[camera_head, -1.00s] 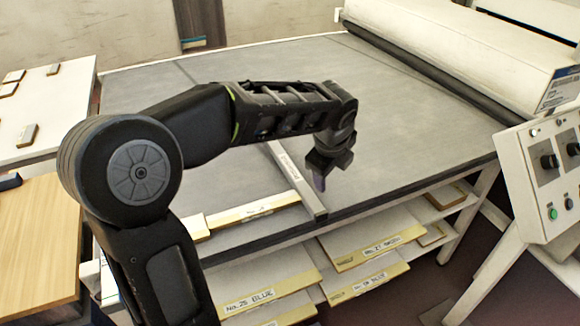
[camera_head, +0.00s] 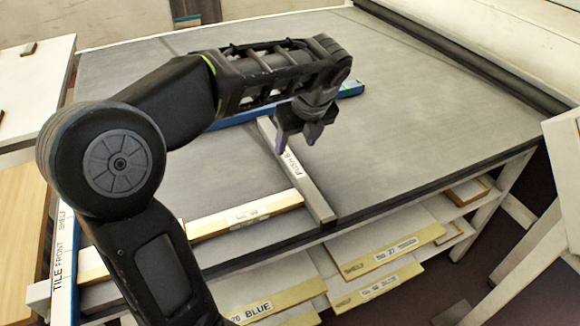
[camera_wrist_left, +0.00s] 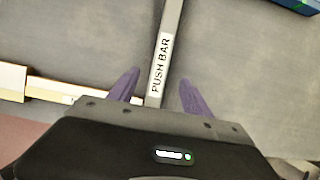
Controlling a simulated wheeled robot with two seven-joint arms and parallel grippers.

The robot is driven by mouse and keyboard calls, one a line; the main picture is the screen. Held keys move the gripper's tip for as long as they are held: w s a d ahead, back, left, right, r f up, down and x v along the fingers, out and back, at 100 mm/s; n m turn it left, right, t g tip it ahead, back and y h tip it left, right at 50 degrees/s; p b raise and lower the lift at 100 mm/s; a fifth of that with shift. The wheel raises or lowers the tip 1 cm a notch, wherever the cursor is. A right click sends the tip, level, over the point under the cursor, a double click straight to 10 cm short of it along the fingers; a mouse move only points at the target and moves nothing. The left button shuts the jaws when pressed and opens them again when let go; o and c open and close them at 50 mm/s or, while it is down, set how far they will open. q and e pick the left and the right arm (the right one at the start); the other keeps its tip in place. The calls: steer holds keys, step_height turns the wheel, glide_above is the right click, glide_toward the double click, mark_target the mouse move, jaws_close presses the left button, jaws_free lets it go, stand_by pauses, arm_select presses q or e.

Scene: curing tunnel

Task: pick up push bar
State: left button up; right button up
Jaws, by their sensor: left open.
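The push bar (camera_head: 312,194) is a long grey bar with a white label reading PUSH BAR. It lies on the grey table (camera_head: 400,130), with one end at the front edge. In the left wrist view the bar (camera_wrist_left: 168,60) runs up the picture between the two purple fingers. My left gripper (camera_head: 297,143) is open and empty, above the labelled part of the bar, pointing down. The fingers (camera_wrist_left: 158,88) stand apart on either side of the bar, not visibly touching it. The bar's far end is partly hidden by my left arm. My right gripper is not in view.
A blue bar (camera_head: 350,90) lies across the table behind my left arm. A yellow-edged board (camera_head: 245,213) lies at the front, left of the push bar. Labelled boards (camera_head: 380,258) sit on shelves below. A dark roller (camera_head: 460,55) borders the table's right side.

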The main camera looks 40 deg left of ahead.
mark_target(290, 160)
arm_select(q)
steer(key=shift+f, duration=0.1)
steer(key=shift+x, duration=1.3)
steer(key=shift+x, duration=2.65)
steer(key=shift+c, duration=0.6)
jaws_close()
steer(key=shift+w, duration=0.1)
